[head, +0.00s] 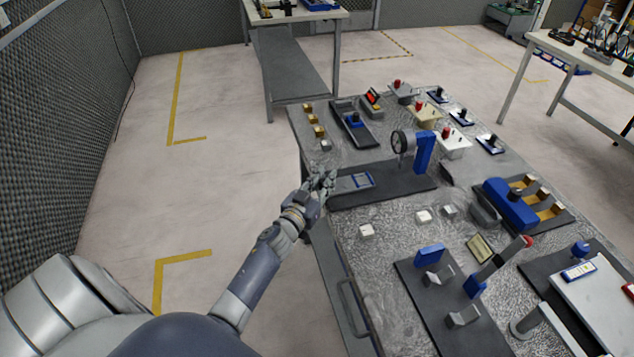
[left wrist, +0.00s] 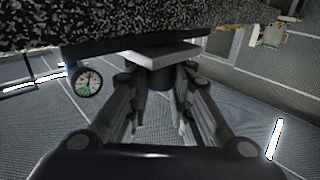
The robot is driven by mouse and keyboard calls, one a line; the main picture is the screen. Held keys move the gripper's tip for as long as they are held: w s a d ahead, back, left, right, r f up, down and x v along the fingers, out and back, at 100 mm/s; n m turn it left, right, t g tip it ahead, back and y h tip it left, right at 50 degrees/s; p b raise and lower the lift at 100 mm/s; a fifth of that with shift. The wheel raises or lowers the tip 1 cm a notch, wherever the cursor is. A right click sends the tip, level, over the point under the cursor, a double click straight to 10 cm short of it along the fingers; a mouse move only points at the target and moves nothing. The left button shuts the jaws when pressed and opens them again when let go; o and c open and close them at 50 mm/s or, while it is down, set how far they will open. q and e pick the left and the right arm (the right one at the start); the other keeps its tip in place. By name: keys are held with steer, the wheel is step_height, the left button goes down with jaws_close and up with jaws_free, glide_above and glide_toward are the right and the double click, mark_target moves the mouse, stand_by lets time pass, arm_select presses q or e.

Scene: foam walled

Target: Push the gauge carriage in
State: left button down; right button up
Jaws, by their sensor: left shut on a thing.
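The gauge carriage (head: 353,181) is a grey plate with blue edges on a dark base (head: 385,188) near the table's left edge. A round dial gauge (head: 398,142) stands behind it beside a blue post (head: 424,152); a dial also shows in the left wrist view (left wrist: 88,83). My left gripper (head: 324,182) is at the carriage's left end, shut on it. In the left wrist view, its fingers (left wrist: 160,110) flank a dark part under a light plate (left wrist: 162,53). The exact contact is hidden. My right gripper is not in view.
A dark tray with a blue block (head: 353,120) lies behind the gauge. White blocks (head: 367,230) and a lever panel (head: 440,290) are nearer. A blue-topped fixture (head: 511,203) stands right. Floor left of the table is clear.

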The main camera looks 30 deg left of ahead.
arm_select(q)
steer(key=shift+w+d+f, duration=0.1)
steer(key=shift+w+d, duration=0.8)
steer(key=shift+w, duration=0.15)
steer(key=c, duration=1.7)
jaws_free()
steer(key=shift+o, duration=1.4)
steer(key=shift+s, duration=0.1)
steer(key=shift+s, duration=0.3)
steer(key=s+d, duration=0.1)
steer(key=s, duration=1)
steer(key=shift+s, duration=0.2)
